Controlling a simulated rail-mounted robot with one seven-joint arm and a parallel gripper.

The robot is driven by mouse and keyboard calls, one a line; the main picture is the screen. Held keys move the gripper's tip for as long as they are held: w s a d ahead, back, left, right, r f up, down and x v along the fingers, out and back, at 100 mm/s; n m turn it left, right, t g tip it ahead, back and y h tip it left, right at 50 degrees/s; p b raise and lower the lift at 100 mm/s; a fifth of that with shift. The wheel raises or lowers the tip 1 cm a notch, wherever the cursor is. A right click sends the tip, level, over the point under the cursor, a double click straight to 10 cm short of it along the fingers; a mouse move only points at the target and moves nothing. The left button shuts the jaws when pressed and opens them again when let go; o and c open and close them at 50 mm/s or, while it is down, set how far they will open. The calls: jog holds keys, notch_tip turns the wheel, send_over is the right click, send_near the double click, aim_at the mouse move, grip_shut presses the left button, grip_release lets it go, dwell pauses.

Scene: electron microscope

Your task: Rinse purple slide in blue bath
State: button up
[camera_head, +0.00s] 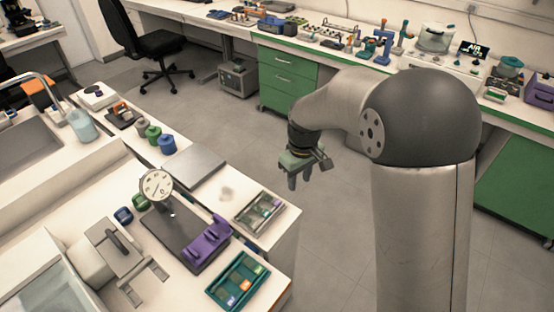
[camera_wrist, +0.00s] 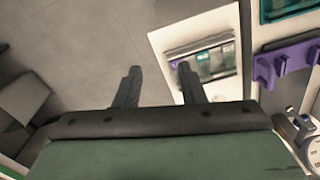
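My gripper (camera_head: 298,178) hangs fingers down over the floor gap, beyond the front bench's right edge. Its two fingers are apart and empty in the wrist view (camera_wrist: 158,70). A grey-rimmed tray (camera_head: 246,229) with several slides lies on the bench corner; it also shows in the wrist view (camera_wrist: 232,42). A small purple patch (camera_wrist: 175,64) shows at the tray's near end beside the right fingertip, partly hidden; I cannot tell whether it is the purple slide. A blue jar (camera_head: 167,145), which may be the blue bath, stands beside a green jar (camera_head: 154,137) and a grey one.
A purple rack (camera_head: 207,246) stands on a dark plate near a dial gauge (camera_head: 156,186). A teal tray (camera_head: 222,289) with slides lies at the bench front. Small jars (camera_head: 124,215) stand left of the gauge. A flat grey plate (camera_head: 194,167) lies behind it. Open floor separates the benches.

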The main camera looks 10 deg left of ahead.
aim_at(270, 198)
jog(key=a+f+n, duration=0.1)
jog(key=a+f, duration=0.1)
jog(key=a, duration=0.1)
jog(key=w+a+f+n, duration=0.1)
jog(key=a+f, duration=0.1)
jog(key=a, duration=0.1)
jog(key=w+a+f, duration=0.1)
jog(key=a, duration=0.2)
jog(key=shift+w+a+f+n+p, duration=0.1)
jog(key=shift+w+f+n+p, duration=0.05)
jog(key=shift+f+n+p, duration=0.2)
jog(key=shift+w+f+b, duration=0.1)
jog(key=shift+f+b, duration=2)
jog(key=shift+f, duration=1.4)
jog(key=c, duration=0.5)
jog(key=shift+r+p, duration=1.35)
jog(key=shift+r, duration=1.2)
